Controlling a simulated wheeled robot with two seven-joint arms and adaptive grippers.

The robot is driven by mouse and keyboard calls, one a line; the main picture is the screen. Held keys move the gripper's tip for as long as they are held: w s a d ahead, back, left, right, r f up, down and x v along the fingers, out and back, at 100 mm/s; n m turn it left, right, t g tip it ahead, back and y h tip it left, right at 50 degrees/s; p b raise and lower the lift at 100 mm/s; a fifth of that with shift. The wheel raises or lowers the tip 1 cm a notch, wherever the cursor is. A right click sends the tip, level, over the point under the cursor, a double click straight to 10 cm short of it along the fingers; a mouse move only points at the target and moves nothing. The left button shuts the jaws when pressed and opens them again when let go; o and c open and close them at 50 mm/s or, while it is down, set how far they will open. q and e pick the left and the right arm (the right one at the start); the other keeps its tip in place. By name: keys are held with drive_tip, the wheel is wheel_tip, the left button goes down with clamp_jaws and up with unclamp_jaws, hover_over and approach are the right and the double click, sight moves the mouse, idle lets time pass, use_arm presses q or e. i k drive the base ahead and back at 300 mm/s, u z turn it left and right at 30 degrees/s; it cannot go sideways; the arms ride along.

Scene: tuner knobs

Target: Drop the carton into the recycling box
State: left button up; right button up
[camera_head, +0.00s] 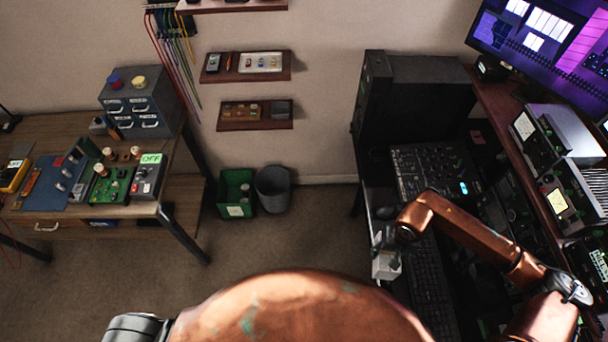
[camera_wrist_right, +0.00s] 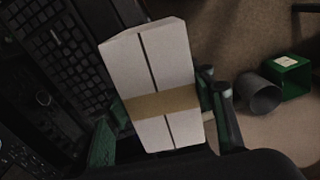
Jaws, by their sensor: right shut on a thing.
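The carton (camera_wrist_right: 165,55) is a white box with a dark seam along its length and a tan band across it. It also shows as a small pale block in the head view (camera_head: 385,268). My right gripper (camera_wrist_right: 163,115) is shut on it, with a finger on each side. In the head view my right gripper (camera_head: 386,242) holds the carton by the keyboard side of the right-hand desk. The green recycling box (camera_head: 226,198) with a white label stands on the floor by the back wall. It is also at the right of the right wrist view (camera_wrist_right: 298,83), apart from the carton. My left gripper is out of view.
A grey round bin (camera_head: 272,190) stands right beside the green box. A workbench (camera_head: 176,171) with electronics is at the left. The right desk holds a mixer (camera_head: 428,170) and a keyboard (camera_head: 428,280). Carpeted floor (camera_head: 310,230) between them is clear.

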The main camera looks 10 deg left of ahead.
sight(236, 201)
drive_tip(key=u, duration=0.45)
drive_tip(key=i, duration=0.85)
drive_tip(key=u, duration=1.15)
drive_tip(key=i, duration=0.4)
drive_tip(key=u, duration=0.4)
